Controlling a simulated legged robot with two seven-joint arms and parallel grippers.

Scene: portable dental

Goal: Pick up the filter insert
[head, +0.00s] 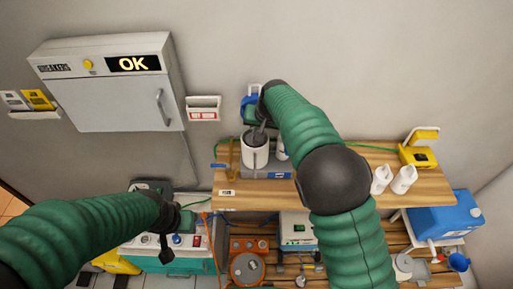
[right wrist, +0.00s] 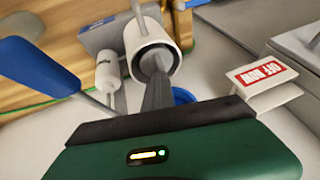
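A white upright canister (head: 254,155) with an open top stands on the wooden shelf, on a grey-blue base (head: 268,172). In the right wrist view its open mouth and white rim (right wrist: 133,35) face my gripper. My right gripper (head: 257,136) is right at the mouth, with its dark fingers (right wrist: 157,75) reaching to or into the opening. No filter insert can be clearly made out; the inside is dark and partly covered by the fingers. Whether the fingers hold anything is hidden. My left gripper (head: 166,246) hangs over the lower left bench, away from the canister.
A small white bottle (right wrist: 109,72) stands close beside the canister. Two white cylinders (head: 381,179) (head: 404,179) and a yellow box (head: 418,156) are at the shelf's right. A wall cabinet (head: 115,100) reads OK. A red-and-white labelled holder (head: 203,110) is on the wall.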

